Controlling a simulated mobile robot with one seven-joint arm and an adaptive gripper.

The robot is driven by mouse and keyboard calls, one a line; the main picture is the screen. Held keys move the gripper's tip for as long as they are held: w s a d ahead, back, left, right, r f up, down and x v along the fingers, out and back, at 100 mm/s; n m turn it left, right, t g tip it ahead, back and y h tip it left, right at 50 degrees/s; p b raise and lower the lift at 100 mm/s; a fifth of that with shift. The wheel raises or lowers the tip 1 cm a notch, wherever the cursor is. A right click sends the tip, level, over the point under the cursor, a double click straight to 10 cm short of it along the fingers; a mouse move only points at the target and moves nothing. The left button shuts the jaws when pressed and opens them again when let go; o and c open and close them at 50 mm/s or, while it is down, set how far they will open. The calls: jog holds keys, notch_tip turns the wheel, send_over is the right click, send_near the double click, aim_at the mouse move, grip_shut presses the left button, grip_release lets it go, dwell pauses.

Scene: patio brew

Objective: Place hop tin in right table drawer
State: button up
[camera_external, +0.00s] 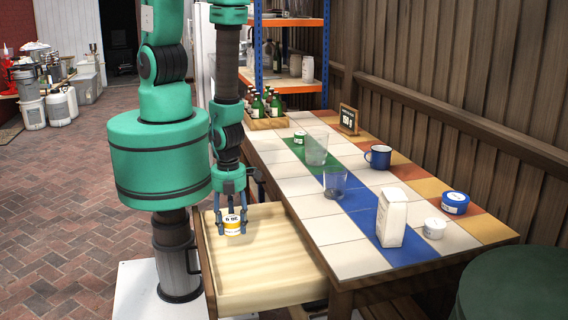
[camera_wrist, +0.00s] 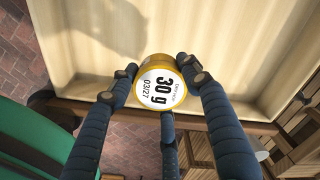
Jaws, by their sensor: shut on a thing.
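The hop tin (camera_external: 233,225) is a small yellow-and-white tin with dark print. My gripper (camera_external: 232,218) is shut on it, with its fingers pointing down around it. The open table drawer (camera_external: 262,293) is pale wood and pulled out from the table's left side. The tin is over or inside the drawer, near its left wall; I cannot tell whether it touches the drawer floor. In the wrist view the tin (camera_wrist: 158,88) sits between my fingers (camera_wrist: 160,95), its round lid reading 30 g. The pale drawer floor (camera_wrist: 210,35) lies behind it, with a shadow at upper left.
The tiled table (camera_external: 345,255) holds a white carton (camera_external: 391,218), a blue tin (camera_external: 455,203), a small white jar (camera_external: 434,228), a blue mug (camera_external: 378,156), clear glasses (camera_external: 335,182) and a green tin (camera_external: 299,138). Bottles stand in a crate at the back. The drawer's visible floor is clear.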

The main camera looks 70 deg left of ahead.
aim_at(231, 218)
jog(key=shift+f+b, duration=0.3)
jog(key=shift+f, duration=1.7)
jog(key=shift+f+b, duration=0.4)
jog(key=shift+f, duration=1.45)
jog(key=shift+f, duration=0.1)
jog(key=o, duration=1.1)
notch_tip(231, 218, up, 12)
jog(key=p, duration=0.2)
jog(key=shift+p, duration=0.4)
